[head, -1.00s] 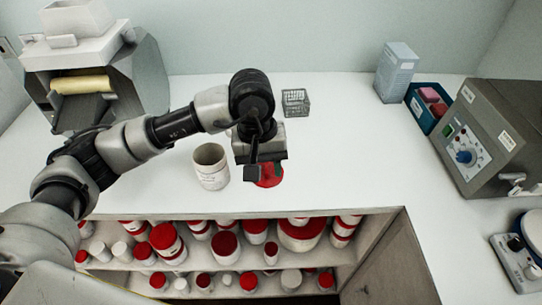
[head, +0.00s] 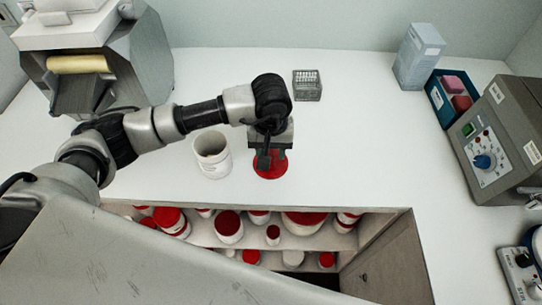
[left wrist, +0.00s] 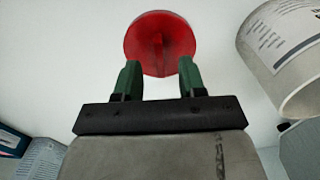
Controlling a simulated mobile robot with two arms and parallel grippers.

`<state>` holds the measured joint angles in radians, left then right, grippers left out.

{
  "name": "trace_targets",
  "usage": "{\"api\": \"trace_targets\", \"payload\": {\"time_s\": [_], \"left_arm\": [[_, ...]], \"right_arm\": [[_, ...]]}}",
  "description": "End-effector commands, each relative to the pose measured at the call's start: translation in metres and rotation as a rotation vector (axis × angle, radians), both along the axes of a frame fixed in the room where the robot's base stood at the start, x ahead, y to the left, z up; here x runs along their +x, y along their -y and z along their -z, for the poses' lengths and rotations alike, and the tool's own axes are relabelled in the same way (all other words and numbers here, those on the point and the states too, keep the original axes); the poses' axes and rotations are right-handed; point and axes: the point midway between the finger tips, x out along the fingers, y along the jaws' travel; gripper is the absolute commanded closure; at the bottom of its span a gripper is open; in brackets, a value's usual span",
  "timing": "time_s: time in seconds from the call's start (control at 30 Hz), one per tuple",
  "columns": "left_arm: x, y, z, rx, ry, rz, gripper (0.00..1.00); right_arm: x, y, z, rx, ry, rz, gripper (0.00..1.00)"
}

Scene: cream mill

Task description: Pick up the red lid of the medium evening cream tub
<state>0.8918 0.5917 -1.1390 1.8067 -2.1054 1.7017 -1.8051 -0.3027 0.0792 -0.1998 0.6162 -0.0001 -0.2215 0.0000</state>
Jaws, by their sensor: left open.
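The red lid (head: 271,168) lies on the white counter, to the right of the open white tub (head: 212,155). The left wrist view shows the lid (left wrist: 160,35) as a red disc with a raised ridge across its middle. The tub (left wrist: 290,50) also shows there at the right, with printed text on its side. My left gripper (head: 270,158) is over the lid in the head view, partly hiding it. Its green fingers (left wrist: 158,80) are spread, with nothing between them; the ridge is just beyond the fingertips. My right gripper is not in view.
A shelf (head: 330,243) below the counter's front edge holds several red-lidded tubs. A small grey rack (head: 307,85) stands behind the gripper. A grey machine (head: 495,145) and a blue bin (head: 452,97) are at the right. The counter's middle right is clear.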

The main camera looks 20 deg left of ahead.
Motion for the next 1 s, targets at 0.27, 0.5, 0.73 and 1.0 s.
{"api": "trace_targets", "payload": {"time_s": [0.27,0.5,0.73,1.0], "left_arm": [[0.000,0.000,0.025,-0.001,0.000,0.000,0.60],[0.000,0.000,0.025,-0.002,0.002,0.001,0.69],[0.000,0.000,0.024,-0.002,0.002,0.000,1.00],[0.001,0.000,0.024,-0.002,0.002,0.000,1.00]], "right_arm": [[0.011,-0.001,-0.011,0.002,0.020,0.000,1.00],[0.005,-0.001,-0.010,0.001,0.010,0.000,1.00],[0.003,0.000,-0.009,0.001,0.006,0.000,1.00],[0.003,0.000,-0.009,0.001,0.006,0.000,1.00]]}}
